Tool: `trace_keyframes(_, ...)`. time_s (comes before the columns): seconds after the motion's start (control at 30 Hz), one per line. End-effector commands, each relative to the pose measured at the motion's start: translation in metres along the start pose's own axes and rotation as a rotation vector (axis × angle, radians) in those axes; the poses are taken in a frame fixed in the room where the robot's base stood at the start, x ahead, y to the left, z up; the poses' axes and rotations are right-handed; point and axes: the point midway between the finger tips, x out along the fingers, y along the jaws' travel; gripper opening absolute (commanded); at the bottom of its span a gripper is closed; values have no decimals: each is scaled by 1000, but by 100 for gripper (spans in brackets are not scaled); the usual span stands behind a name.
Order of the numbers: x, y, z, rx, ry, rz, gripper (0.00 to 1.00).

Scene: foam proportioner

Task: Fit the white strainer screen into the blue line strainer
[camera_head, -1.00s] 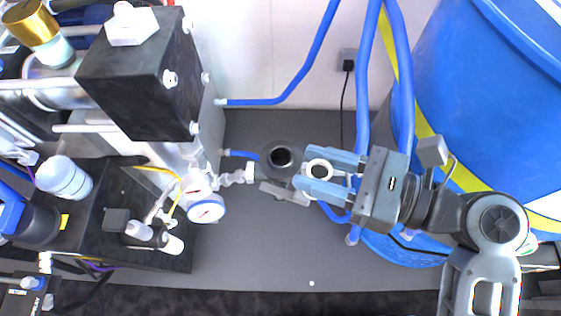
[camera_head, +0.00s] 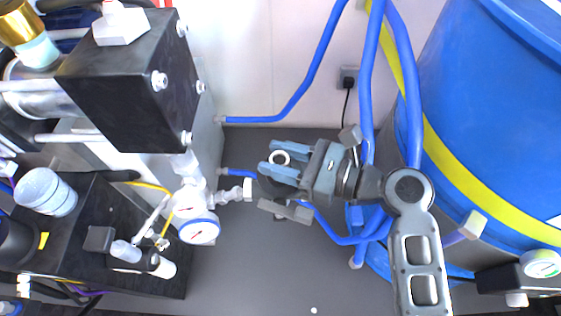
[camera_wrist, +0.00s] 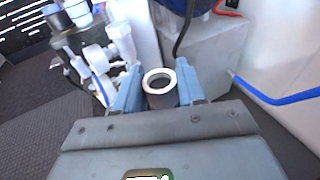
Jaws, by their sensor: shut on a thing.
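The white strainer screen (camera_head: 279,151) shows as a white ring between the two blue-grey fingers of my gripper (camera_head: 268,158) in the head view. In the wrist view, the screen (camera_wrist: 160,101) is an upright short cylinder with a pale rim and open top, held between both fingers (camera_wrist: 159,84). The line strainer (camera_head: 268,188) is mostly covered by my gripper in the head view. Only part of its dark body shows below the fingers, and its opening is hidden. I cannot tell the height gap between screen and strainer. The strainer cannot be made out in the wrist view.
A white fitting and pressure gauge (camera_head: 198,228) stand just left of the fingers. A black block (camera_head: 125,100) rises at the upper left. Blue pipes (camera_head: 366,90) and a large blue tank (camera_head: 490,120) stand on the right. The grey floor (camera_head: 265,270) in front is clear.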

Motion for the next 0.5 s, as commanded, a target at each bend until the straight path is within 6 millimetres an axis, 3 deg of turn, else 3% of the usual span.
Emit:
trace_keyframes(0.07, 1, 0, -9, 0, -1, -1, 10)
trace_keyframes(0.5, 2, 0, -13, 1, -1, 0, 10)
